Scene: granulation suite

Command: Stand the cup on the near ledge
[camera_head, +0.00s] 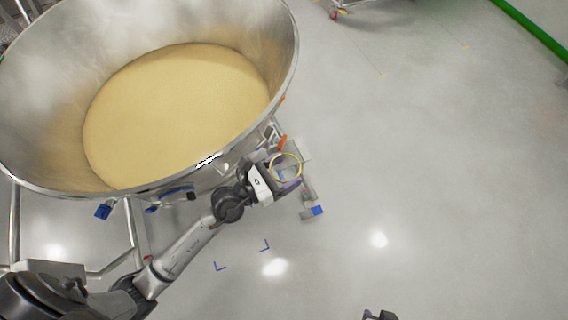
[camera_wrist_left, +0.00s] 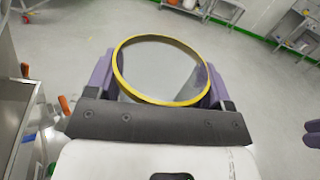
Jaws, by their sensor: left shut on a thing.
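The cup (camera_head: 286,167) is clear with a yellow rim. It is held beside the right side of the large steel bowl, apart from the floor. My left gripper (camera_head: 284,178) is shut on the cup. In the left wrist view the cup (camera_wrist_left: 160,70) sits between the purple fingers (camera_wrist_left: 158,85), its open rim facing the camera, and grey shows through it. A dark part at the bottom edge of the head view seems to be of my right arm. Purple fingertips of my right gripper (camera_wrist_left: 312,134) show at the right edge of the wrist view. I cannot make out a near ledge for certain.
The steel bowl (camera_head: 278,30) holds pale yellow powder and stands on a tubular frame with blue-tipped feet (camera_head: 312,211). Orange handles (camera_head: 282,143) are close to the cup. Steel equipment (camera_wrist_left: 18,105) is left in the wrist view. Open floor (camera_head: 430,170) lies to the right.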

